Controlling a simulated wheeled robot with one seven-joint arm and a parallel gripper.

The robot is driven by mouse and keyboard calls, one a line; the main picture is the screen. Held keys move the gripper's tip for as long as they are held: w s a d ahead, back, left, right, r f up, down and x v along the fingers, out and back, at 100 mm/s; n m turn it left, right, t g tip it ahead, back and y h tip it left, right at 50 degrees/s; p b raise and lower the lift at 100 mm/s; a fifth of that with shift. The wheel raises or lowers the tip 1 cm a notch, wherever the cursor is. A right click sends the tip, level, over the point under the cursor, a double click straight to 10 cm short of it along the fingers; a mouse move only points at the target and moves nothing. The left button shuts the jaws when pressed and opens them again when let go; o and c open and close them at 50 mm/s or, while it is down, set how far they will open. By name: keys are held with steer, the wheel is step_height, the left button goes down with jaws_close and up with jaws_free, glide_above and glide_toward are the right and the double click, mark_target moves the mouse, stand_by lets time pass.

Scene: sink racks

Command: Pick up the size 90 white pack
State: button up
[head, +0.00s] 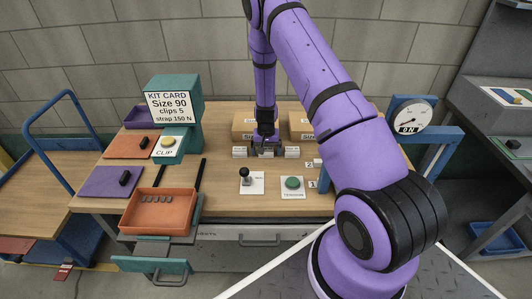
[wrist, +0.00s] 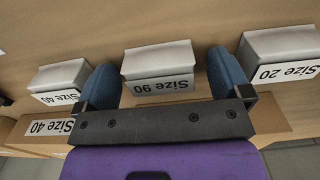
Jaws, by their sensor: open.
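The size 90 white pack (wrist: 158,62) is a small pale block with a "Size 90" label, upside down in the wrist view. It lies between the two blue fingers of my gripper (wrist: 163,78). The gripper is open, with a finger on each side and gaps beside the pack; I cannot tell how far down the fingers reach. In the head view my gripper (head: 267,150) is over the back middle of the bench, and it mostly hides this pack there.
A size 40 pack (wrist: 60,78) and a size 20 pack (wrist: 280,55) flank it closely. Brown cartons (head: 245,125) stand behind. The kit card (head: 168,105) reads Size 90. An orange tray (head: 160,222), a black-knobbed lever (head: 245,177) and a green button (head: 292,183) are nearer the front.

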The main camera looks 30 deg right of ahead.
steer(key=c, duration=1)
steer(key=shift+r, duration=0.1)
